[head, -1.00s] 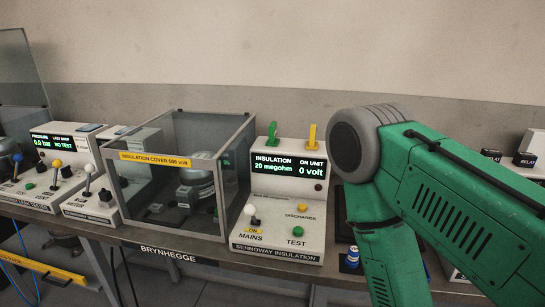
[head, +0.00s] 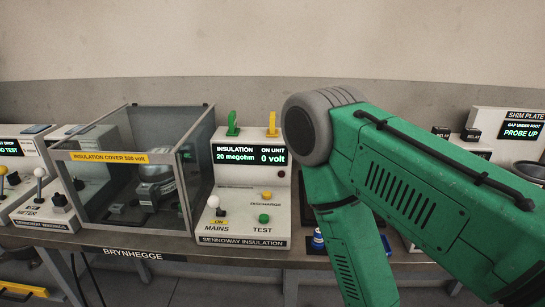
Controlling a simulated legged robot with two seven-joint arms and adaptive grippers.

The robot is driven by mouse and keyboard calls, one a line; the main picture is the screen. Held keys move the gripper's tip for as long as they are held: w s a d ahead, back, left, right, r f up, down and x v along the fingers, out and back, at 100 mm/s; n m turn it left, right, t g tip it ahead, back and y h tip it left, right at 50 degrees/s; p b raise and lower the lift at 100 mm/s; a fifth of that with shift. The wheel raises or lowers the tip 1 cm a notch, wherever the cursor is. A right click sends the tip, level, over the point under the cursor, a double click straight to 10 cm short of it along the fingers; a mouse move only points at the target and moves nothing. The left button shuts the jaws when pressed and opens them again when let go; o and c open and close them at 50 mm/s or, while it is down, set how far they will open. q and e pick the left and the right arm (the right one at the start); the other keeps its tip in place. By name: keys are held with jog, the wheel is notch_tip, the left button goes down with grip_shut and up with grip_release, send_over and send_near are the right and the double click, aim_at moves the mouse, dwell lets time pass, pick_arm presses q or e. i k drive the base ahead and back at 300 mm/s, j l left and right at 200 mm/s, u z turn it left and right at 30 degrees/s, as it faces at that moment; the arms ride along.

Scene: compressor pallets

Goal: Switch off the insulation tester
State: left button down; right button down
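The insulation tester (head: 240,241) stands on the bench, a white console marked SENNOWAY INSULATION. Its display (head: 250,155) is lit and reads 20 megohm and 0 volt. The white-knobbed mains lever (head: 214,203) sits at its front left above a lit yellow ON label (head: 218,222). A green test button (head: 264,218) and an orange discharge button (head: 267,195) are to its right. A green clip (head: 233,124) and a yellow clip (head: 271,124) stand on top. My green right arm reaches in from the right, beside the tester; its gripper is out of frame. My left gripper is not in view.
A clear insulation cover box (head: 118,158) with a metal unit inside stands directly left of the tester. Further left is a meter console (head: 38,218) with its own lever. A shim plate console (head: 510,135) is at the right.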

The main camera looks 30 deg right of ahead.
aim_at(213, 201)
jog(key=k+l+u, duration=0.15)
jog(key=l+u, duration=0.25)
jog(key=k+l+u, duration=0.15)
jog(key=u, duration=0.25)
jog(key=k+l+u, duration=0.2)
jog(key=u, duration=0.2)
jog(key=k, duration=0.05)
